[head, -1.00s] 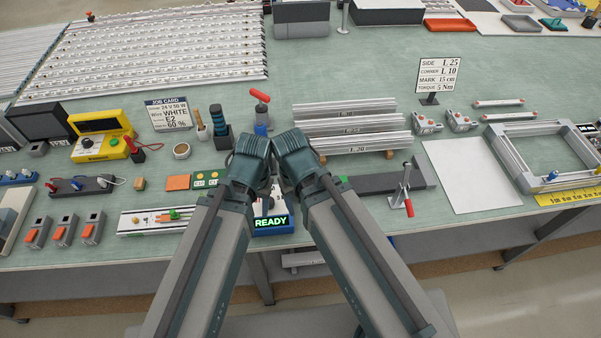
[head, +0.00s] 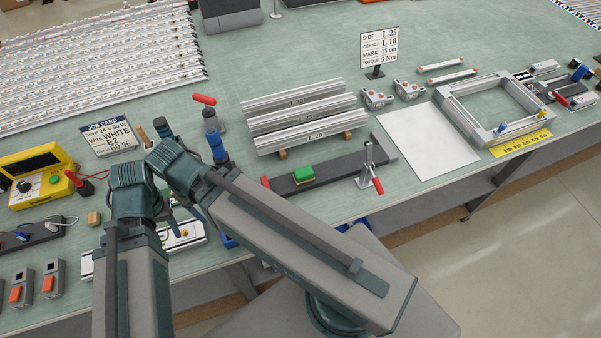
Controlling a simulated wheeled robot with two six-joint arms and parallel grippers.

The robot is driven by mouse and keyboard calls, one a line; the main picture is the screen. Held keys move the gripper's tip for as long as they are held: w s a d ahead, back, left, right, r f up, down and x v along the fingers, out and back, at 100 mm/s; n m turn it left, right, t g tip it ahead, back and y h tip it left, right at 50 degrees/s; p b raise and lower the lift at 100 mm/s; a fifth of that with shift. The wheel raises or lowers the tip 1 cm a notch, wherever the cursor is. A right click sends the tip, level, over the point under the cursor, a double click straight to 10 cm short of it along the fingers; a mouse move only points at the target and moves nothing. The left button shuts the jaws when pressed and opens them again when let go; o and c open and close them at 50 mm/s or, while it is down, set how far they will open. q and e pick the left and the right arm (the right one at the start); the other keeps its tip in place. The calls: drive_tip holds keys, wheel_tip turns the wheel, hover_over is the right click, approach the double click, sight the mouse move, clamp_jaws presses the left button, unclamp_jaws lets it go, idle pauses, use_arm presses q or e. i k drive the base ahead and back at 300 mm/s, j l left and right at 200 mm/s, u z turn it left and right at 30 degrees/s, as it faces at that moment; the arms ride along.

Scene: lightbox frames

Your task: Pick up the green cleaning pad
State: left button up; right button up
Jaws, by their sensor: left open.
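A small green block that looks like the green cleaning pad (head: 303,173) lies on the dark grey bar (head: 335,172) near the front of the bench. My left gripper (head: 173,207) shows only in small part between my two forearms, over the front of the bench, well left of the pad. It is open, and I see nothing held in it. My right arm's wrist crosses beside the left one. Its fingers are hidden behind the arm links.
A toggle clamp with a red handle (head: 370,170) stands right of the pad. Stacked aluminium profiles (head: 300,120) lie behind it. A white sheet (head: 428,138) and a metal frame (head: 495,110) lie further right. Open bench shows behind the profiles.

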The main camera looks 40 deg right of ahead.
sight(302, 175)
drive_tip(key=k+l+u, duration=0.1)
drive_tip(key=u, duration=0.3)
drive_tip(key=k+l+u, duration=0.1)
drive_tip(key=u, duration=0.25)
drive_tip(key=k+l+u, duration=0.1)
drive_tip(key=u, duration=0.3)
drive_tip(key=k+u, duration=0.15)
drive_tip(key=u, duration=0.2)
drive_tip(key=i, duration=0.45)
drive_tip(key=k+z, duration=0.1)
drive_tip(key=k, duration=0.35)
drive_tip(key=z, duration=0.5)
drive_tip(key=j+z, duration=0.1)
drive_tip(key=z, duration=0.4)
drive_tip(key=j+z, duration=0.1)
drive_tip(key=z, duration=0.35)
drive_tip(key=j+z, duration=0.1)
drive_tip(key=z, duration=0.9)
